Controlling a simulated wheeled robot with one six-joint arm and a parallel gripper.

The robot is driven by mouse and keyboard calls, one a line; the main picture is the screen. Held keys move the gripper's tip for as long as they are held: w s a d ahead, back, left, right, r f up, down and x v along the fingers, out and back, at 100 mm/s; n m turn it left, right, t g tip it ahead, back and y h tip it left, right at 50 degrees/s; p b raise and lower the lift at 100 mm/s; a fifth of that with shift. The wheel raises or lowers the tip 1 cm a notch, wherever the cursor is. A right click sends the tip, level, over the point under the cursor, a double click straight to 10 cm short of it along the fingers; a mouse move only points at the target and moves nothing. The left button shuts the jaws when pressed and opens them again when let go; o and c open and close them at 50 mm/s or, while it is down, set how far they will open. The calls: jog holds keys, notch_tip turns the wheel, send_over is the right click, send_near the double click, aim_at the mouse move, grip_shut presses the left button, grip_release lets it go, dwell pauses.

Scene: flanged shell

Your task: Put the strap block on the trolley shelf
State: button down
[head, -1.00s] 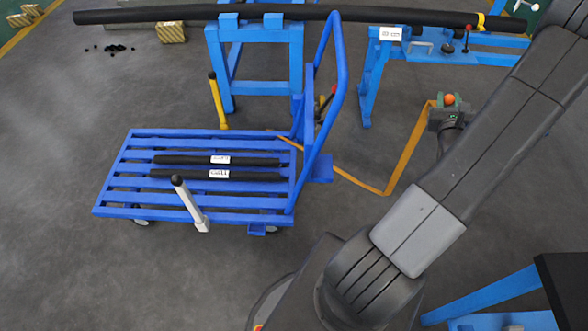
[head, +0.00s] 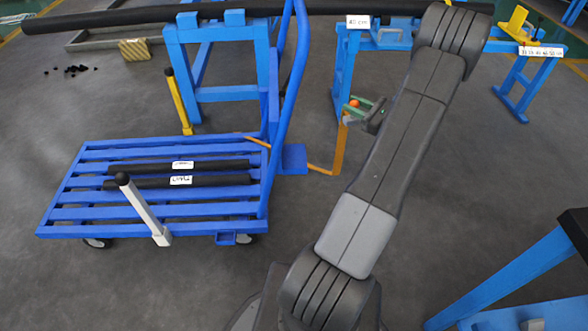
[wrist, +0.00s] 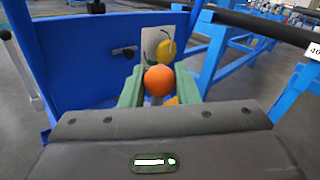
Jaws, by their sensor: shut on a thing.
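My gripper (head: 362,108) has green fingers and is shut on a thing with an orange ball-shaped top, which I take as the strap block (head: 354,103). In the wrist view the orange ball (wrist: 159,80) sits between the fingers (wrist: 158,88); its lower part is hidden. The blue trolley (head: 75,212) stands at the left. A small flat blue plate (head: 293,160), which looks like the trolley shelf, is beside its handle, left of and apart from my gripper. A blue panel (wrist: 75,65) with a white card and a yellow shape lies beyond the fingers.
Two labelled black bars (head: 210,181) lie on the trolley deck. The tall blue handle (head: 287,95) rises between deck and plate. A long black pipe (head: 110,17) rests on blue trestles (head: 230,95) behind. A grey post (head: 145,212) and a yellow post (head: 178,100) stand by the deck.

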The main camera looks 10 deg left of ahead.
aim_at(359, 122)
jog(key=f+g+b, duration=0.1)
jog(key=f, duration=0.1)
jog(key=d+f+n+b, duration=0.1)
jog(key=f, duration=0.1)
jog(key=f+g+y+b, duration=0.1)
jog(key=f, duration=0.1)
jog(key=shift+s+d+n+g, duration=0.15)
jog(key=shift+d+n+g, duration=0.15)
jog(key=shift+d+n, duration=0.1)
jog(key=s+a+b, duration=0.2)
jog(key=s+a, duration=0.1)
jog(key=a, duration=0.6)
jog(key=s+a+b, duration=0.2)
jog(key=a, duration=0.8)
jog(key=f+b, duration=0.1)
jog(key=f, duration=0.2)
jog(key=f+b, duration=0.1)
jog(key=f, duration=0.3)
jog(key=shift+s+b, duration=0.2)
jog(key=shift+b, duration=0.15)
jog(key=shift+a+r, duration=0.1)
